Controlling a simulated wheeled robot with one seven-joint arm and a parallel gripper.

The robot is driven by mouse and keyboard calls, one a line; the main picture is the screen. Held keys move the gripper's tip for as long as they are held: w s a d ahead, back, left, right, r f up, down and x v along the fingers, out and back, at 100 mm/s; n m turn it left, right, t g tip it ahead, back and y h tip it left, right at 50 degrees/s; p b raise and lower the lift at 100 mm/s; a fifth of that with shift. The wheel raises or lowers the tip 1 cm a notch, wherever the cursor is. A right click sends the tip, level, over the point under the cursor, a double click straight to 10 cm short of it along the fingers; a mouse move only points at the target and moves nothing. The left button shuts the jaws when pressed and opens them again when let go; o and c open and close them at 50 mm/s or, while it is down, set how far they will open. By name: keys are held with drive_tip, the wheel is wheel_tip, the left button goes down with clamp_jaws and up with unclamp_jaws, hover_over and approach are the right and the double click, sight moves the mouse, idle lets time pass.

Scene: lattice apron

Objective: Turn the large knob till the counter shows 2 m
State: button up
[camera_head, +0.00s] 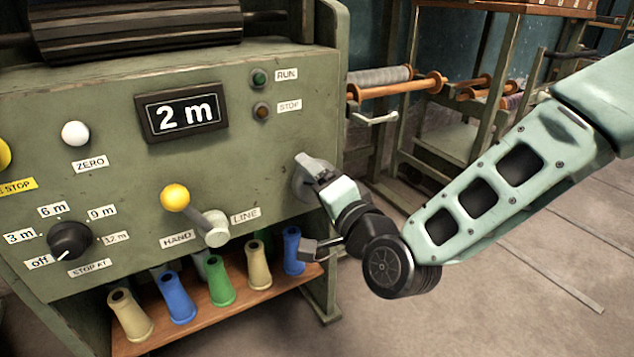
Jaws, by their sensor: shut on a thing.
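The counter (181,113) on the green machine panel shows "2 m" in white on black. The large knob (299,184) is a grey round piece at the right end of the panel, partly hidden by my gripper. My gripper (313,170) reaches in from the right and is shut on this knob. The exact finger contact is hard to see.
The panel also has a black STOP AT selector (71,240), a yellow-tipped HAND/LINE lever (176,198), a white ZERO button (75,133) and a green RUN button (260,77). Several coloured bobbins stand on a wooden shelf (205,318) below. Floor at right is clear.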

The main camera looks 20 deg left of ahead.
drive_tip(key=o, duration=1)
drive_tip(key=shift+d, duration=0.1)
drive_tip(key=p+v, duration=1.3)
drive_tip(key=v, duration=0.4)
drive_tip(key=shift+s, duration=0.2)
